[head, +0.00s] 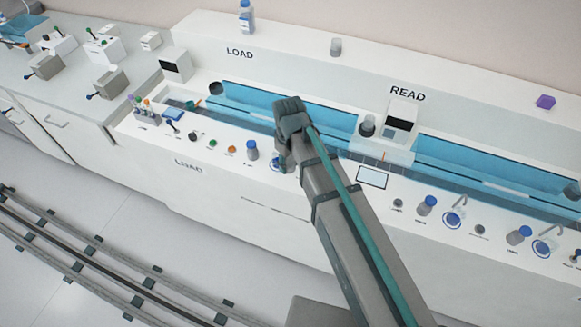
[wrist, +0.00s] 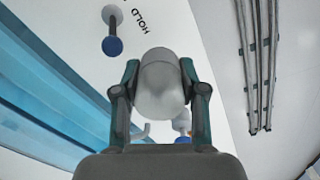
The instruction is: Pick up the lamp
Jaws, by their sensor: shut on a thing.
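In the wrist view my gripper (wrist: 160,92) is shut on a pale grey, rounded thing that looks to be the lamp (wrist: 160,78). One finger presses on each side of it. In the head view my arm reaches over the bench front, and my gripper (head: 280,157) is down near a blue ring on the panel, mostly hidden by the arm. I cannot make out the held thing clearly there, nor whether it touches the panel.
The blue trough (head: 250,103) runs behind. A screen (head: 373,177) lies between. Rails (head: 100,262) cross the floor.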

